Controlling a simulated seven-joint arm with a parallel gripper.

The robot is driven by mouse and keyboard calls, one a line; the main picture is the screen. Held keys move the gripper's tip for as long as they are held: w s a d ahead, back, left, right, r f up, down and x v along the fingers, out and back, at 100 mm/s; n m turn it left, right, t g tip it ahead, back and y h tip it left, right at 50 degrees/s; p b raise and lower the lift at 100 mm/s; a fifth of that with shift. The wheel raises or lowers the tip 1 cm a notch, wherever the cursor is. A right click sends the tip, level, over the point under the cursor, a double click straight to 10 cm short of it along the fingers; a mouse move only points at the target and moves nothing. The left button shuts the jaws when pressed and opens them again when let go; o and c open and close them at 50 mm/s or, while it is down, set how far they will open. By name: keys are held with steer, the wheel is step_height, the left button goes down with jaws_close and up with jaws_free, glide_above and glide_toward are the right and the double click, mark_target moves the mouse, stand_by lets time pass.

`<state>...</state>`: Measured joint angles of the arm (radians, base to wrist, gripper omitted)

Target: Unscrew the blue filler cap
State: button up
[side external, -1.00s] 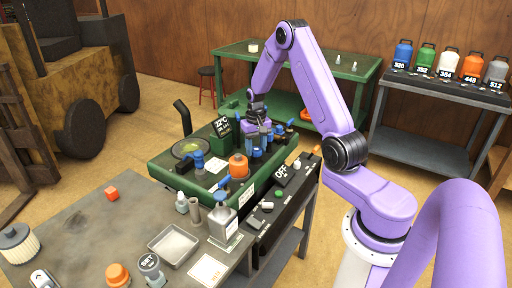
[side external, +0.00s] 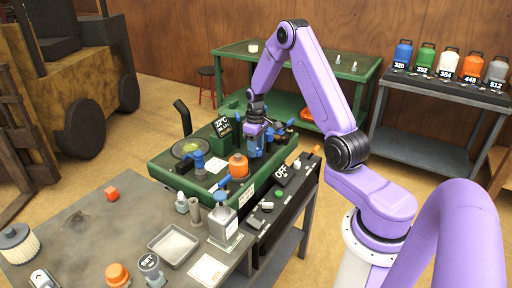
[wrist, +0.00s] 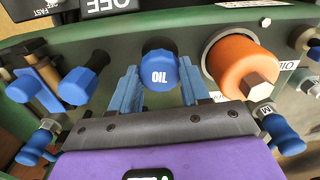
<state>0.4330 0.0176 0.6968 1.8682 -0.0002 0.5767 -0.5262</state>
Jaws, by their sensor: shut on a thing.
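The blue filler cap (wrist: 160,68), marked OIL in white, sits upper centre in the wrist view on the green machine (wrist: 208,18). My gripper (wrist: 159,82) has one blue finger on each side of the cap and is shut on it. In the side view my gripper (side external: 254,143) points down at the machine, by the orange canister (side external: 238,166). The cap itself is hidden there. Whether the cap has lifted from its neck cannot be told.
Close by in the wrist view are an orange canister (wrist: 241,66) on the right and a blue knob (wrist: 78,86) on the left. A grey bench (side external: 75,230) with loose parts stands nearer.

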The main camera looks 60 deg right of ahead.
steer(key=shift+n, duration=1)
steer(key=shift+r, duration=0.25)
steer(key=shift+r, duration=1.3)
steer(key=shift+r, duration=2.5)
